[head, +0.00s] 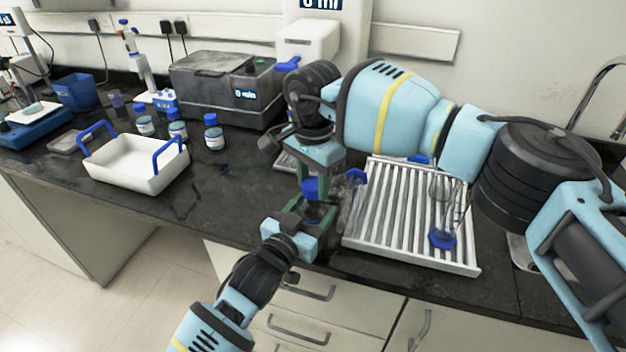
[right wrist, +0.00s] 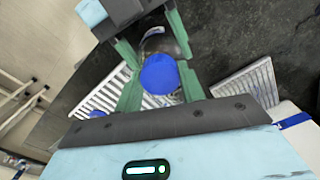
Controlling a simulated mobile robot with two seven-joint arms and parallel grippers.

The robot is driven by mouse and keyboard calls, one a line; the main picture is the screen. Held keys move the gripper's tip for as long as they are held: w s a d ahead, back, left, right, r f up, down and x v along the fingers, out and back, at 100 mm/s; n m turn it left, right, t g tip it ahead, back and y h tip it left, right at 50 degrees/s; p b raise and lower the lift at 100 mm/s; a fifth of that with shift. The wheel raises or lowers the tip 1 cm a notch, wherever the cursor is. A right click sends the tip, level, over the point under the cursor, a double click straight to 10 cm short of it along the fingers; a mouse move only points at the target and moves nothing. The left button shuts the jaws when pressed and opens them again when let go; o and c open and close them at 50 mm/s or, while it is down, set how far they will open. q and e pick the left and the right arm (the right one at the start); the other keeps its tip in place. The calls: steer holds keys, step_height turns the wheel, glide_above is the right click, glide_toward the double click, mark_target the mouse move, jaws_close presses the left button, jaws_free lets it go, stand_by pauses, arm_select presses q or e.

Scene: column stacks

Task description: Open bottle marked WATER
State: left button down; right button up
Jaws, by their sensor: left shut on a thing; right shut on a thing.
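A clear bottle with a blue cap is between my two grippers, above the front part of the dark bench. The blue cap (head: 310,187) also shows in the right wrist view (right wrist: 160,74). My right gripper (right wrist: 161,88) comes from above, its green fingers shut on the cap. My left gripper (head: 313,213) comes from below left and is shut on the bottle body (right wrist: 162,44), just under the cap. The fingers hide much of the body. I cannot read its label or tell whether the cap is apart from the neck.
A ribbed white drying rack (head: 400,215) with glassware lies right of the grippers. A white tray with blue handles (head: 135,172) and several blue-capped bottles (head: 214,133) stand at left. A grey bath (head: 215,88) and a white dispenser (head: 308,38) stand behind. The bench between tray and grippers is clear.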

steer(key=n, duration=1.5)
steer(key=o, duration=1.1)
steer(key=shift+r, duration=2.3)
steer(key=shift+c, duration=0.2)
